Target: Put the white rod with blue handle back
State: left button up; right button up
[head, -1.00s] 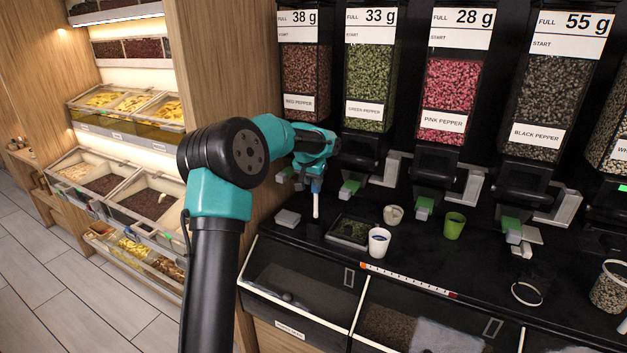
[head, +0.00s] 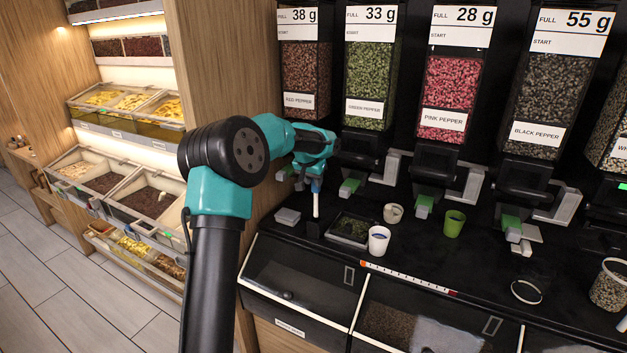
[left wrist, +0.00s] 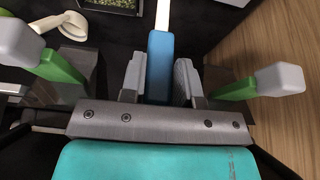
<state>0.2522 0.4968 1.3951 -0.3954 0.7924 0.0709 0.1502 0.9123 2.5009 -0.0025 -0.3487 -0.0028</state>
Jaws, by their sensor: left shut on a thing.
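The white rod with blue handle hangs upright from my left gripper (head: 316,182). Its white rod part (head: 316,206) points down, with the lower end close to the black counter; I cannot tell whether it touches. In the left wrist view the blue handle (left wrist: 159,62) sits between the two grey fingers of my left gripper (left wrist: 159,80), which are shut on it. The white part (left wrist: 162,14) runs off the top edge of that view. My right gripper is in neither current view.
A grey block (head: 288,217) and a black tray with green bits (head: 351,229) flank the rod. A white cup (head: 379,240), a beige cup (head: 393,213) and a green cup (head: 454,224) stand to the right. Dispensers with green-tipped levers (head: 349,188) rise behind.

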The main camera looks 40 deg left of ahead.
aim_at(315, 203)
pick_arm(q)
jog(key=shift+f, duration=3.75)
dwell(4.2)
